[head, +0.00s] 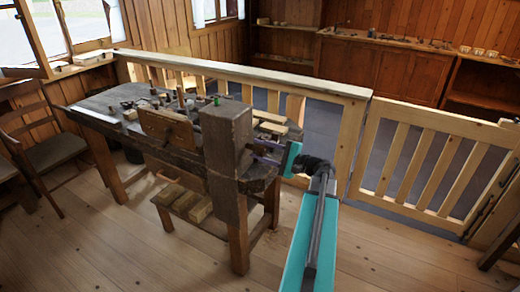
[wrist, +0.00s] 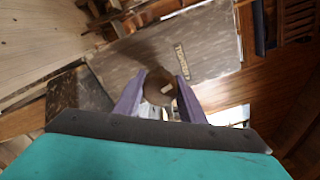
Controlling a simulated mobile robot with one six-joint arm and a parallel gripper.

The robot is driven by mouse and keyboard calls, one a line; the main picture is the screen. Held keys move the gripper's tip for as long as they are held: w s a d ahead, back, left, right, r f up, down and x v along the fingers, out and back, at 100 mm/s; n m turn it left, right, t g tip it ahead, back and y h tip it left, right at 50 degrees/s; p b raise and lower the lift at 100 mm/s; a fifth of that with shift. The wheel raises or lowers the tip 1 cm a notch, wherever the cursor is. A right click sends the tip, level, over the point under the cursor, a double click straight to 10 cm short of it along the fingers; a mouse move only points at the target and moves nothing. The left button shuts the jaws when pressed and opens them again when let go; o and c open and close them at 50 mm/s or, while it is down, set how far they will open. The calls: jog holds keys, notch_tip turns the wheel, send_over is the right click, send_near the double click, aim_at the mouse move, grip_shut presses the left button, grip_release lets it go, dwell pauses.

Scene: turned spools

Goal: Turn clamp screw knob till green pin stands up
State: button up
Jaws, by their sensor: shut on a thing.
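My gripper (wrist: 161,80) is shut on a round brown knob (wrist: 158,92), with one purple finger on either side of it in the wrist view. The knob's face has a small pale mark near its middle. In the head view my gripper (head: 268,152) is at the right end of the workbench, beside a thick dark wooden post; the knob is hard to make out there. A small green thing (head: 216,100), perhaps the green pin, shows just above the post's top. I cannot tell whether it stands upright.
The workbench (head: 95,104) carries several small turned pieces and a wooden box (head: 166,128). The dark post (head: 226,140) rises at the bench's near right. A slatted railing (head: 250,74) runs behind it. A chair (head: 40,145) stands at left. Floor at front left is clear.

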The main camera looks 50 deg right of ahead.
jog(key=shift+s+f, duration=0.15)
jog(key=shift+f, duration=0.05)
jog(key=o, duration=1)
jog(key=shift+o, duration=0.2)
jog(key=shift+r, duration=0.1)
jog(key=shift+s, duration=0.1)
jog(key=b+v, duration=0.2)
jog(key=v, duration=1.1)
jog(key=shift+s, duration=0.3)
